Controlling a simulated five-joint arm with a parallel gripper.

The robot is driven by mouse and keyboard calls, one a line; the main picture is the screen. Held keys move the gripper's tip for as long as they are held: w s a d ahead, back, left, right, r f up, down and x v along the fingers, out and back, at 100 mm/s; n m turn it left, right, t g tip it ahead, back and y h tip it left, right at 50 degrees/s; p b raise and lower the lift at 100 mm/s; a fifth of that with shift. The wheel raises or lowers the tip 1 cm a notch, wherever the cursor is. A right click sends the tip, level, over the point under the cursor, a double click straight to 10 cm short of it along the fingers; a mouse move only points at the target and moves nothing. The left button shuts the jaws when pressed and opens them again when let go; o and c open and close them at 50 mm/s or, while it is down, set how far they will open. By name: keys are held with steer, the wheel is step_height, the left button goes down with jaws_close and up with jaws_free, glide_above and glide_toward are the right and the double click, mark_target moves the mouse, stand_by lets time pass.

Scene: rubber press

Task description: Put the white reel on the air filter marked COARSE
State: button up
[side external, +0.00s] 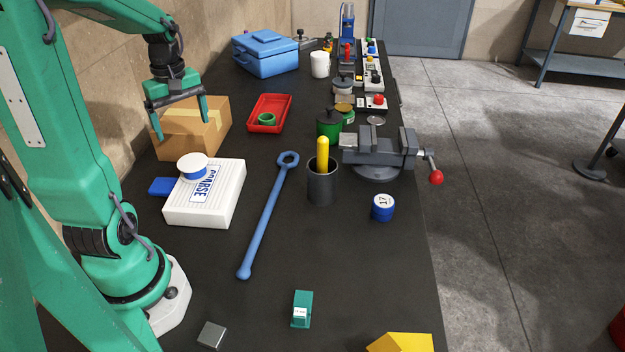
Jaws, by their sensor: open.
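The white reel (193,163), with a blue band between its pale flanges, appears to rest upright on the far left part of the air filter. The air filter (226,209) is a white block lying flat on the bench, with a label reading COARSE, partly covered by the reel. My gripper (181,130) is open and empty, with its fingers pointing down. It is apart from the reel, above and beyond it in the picture, in front of the cardboard box.
A cardboard box (215,138) stands behind the filter. A blue item (160,187) lies at its left. A long blue wrench (265,221), a dark cup (322,187) with a yellow stick and a vise (378,151) stand to the right. The near middle of the bench is mostly clear.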

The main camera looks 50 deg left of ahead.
stand_by(0.3)
steer(key=d+r+m+t, duration=0.2)
steer(key=d+r+m, duration=0.1)
steer(key=d+m, duration=0.6)
steer(key=d+r+m+t, duration=0.3)
steer(key=d+m, duration=0.6)
steer(key=d, duration=0.5)
steer(key=shift+s+r+t, duration=0.3)
steer(key=shift+r, duration=0.25)
